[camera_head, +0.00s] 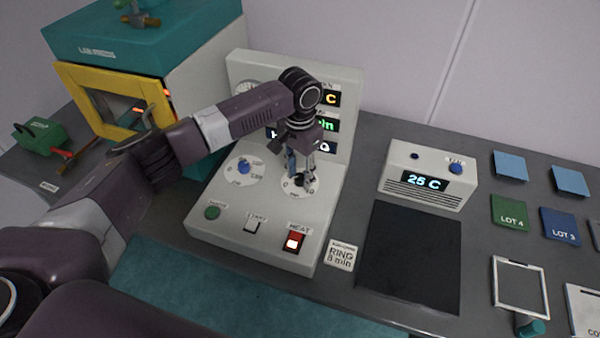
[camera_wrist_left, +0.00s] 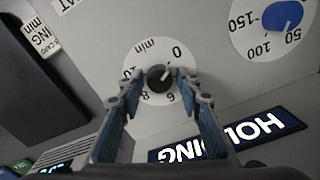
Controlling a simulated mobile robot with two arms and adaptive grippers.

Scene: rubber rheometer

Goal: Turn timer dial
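The timer dial is a small black knob (camera_wrist_left: 160,78) on a round white plate (camera_wrist_left: 140,62) marked in minutes. Its pointer faces near the 0. In the head view the plate (camera_head: 313,186) shows on the sloping front of the grey-white machine (camera_head: 190,222). My left gripper (camera_head: 299,176) points down over this dial. In the left wrist view its two blue-padded fingers (camera_wrist_left: 160,82) are apart, one on each side of the knob, with a gap visible beside it. My right gripper is not in view.
A blue knob (camera_head: 244,167) sits left of the timer dial. A green button (camera_head: 212,212), a white button (camera_head: 252,226) and a lit red HEAT switch (camera_head: 294,242) lie below. A "RING 8 min" card (camera_head: 341,256) and a 25 C unit (camera_head: 428,178) stand right.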

